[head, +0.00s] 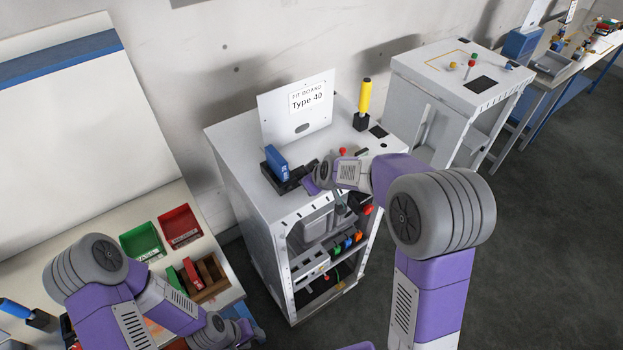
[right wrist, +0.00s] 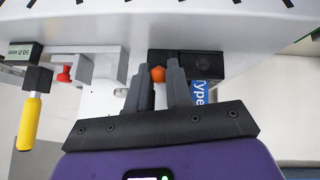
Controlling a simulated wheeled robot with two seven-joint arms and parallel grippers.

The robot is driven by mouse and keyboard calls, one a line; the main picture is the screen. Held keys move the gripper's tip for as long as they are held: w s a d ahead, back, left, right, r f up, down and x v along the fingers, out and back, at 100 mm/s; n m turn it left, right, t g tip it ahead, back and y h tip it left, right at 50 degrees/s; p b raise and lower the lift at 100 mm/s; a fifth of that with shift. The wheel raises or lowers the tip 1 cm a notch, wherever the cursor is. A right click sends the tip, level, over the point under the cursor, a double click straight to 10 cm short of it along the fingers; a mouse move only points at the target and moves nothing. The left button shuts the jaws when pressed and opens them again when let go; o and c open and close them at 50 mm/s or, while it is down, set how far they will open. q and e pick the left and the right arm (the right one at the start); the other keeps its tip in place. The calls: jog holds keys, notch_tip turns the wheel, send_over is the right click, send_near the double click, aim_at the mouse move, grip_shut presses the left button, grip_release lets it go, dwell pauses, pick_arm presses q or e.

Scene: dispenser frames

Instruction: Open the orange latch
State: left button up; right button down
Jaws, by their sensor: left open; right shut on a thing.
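The orange latch (right wrist: 158,74) shows in the right wrist view as a small orange knob beside a black fixture (right wrist: 188,63). The fingers of my right gripper (right wrist: 161,70) are closed around it. In the head view, my right gripper (head: 309,186) is at the black fixture on the cabinet top and hides the latch. A blue block (head: 278,163) stands upright in that fixture. It also shows in the right wrist view, with white lettering (right wrist: 207,93). My left gripper (head: 250,333) is low over the left bench, open, with nothing seen in it.
A white "Type 40" board (head: 297,113) stands behind the fixture. A yellow-handled tool (head: 364,97) stands upright to its right. A red button (right wrist: 64,75) is nearby. Green (head: 142,241) and red (head: 180,227) bins sit on the left bench.

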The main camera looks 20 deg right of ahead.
jog(key=c, duration=1.4)
grip_release()
jog(key=shift+v, duration=3.75)
jog(key=shift+f, duration=0.1)
